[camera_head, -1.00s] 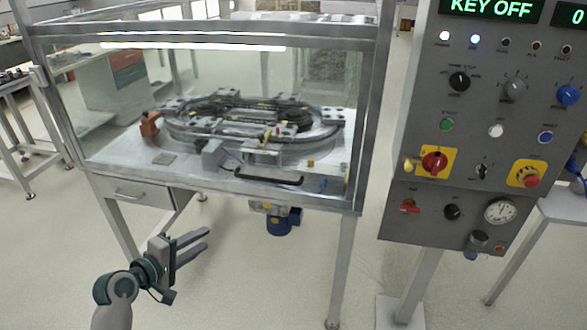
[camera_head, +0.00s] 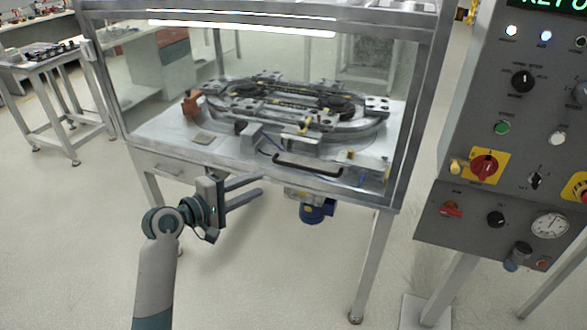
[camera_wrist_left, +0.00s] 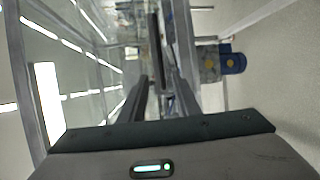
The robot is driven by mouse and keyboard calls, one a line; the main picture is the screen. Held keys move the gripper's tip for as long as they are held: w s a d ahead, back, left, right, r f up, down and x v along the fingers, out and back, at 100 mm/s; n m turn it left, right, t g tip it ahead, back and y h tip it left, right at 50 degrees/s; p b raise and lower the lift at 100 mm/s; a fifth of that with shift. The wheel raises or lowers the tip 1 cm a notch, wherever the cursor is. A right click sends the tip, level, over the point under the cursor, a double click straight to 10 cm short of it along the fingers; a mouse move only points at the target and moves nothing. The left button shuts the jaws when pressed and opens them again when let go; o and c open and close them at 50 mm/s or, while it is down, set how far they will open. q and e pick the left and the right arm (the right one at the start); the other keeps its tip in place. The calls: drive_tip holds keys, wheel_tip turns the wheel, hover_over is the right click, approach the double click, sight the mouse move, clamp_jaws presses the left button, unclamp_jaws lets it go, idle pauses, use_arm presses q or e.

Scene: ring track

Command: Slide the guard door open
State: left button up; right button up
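The guard door (camera_head: 250,110) is a clear panel in a metal frame on the front of the enclosure around the ring track. It appears shut. Its black bar handle (camera_head: 307,168) runs along the lower part of the panel. My left gripper (camera_head: 262,185) is open and empty, to the left of the handle and slightly lower in the head view, apart from it. In the left wrist view, the two fingers (camera_wrist_left: 160,78) are spread, with the dark handle (camera_wrist_left: 153,40) showing beyond and between them. My right gripper is not in view.
A grey control panel (camera_head: 515,140) with knobs, lamps and a gauge stands right of the enclosure. The enclosure's front leg (camera_head: 370,265) reaches the floor. Open floor lies in front.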

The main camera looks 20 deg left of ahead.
use_arm(q)
drive_tip(key=p+x, duration=0.1)
drive_tip(key=x, duration=1.4)
drive_tip(key=shift+d, duration=0.15)
clamp_jaws()
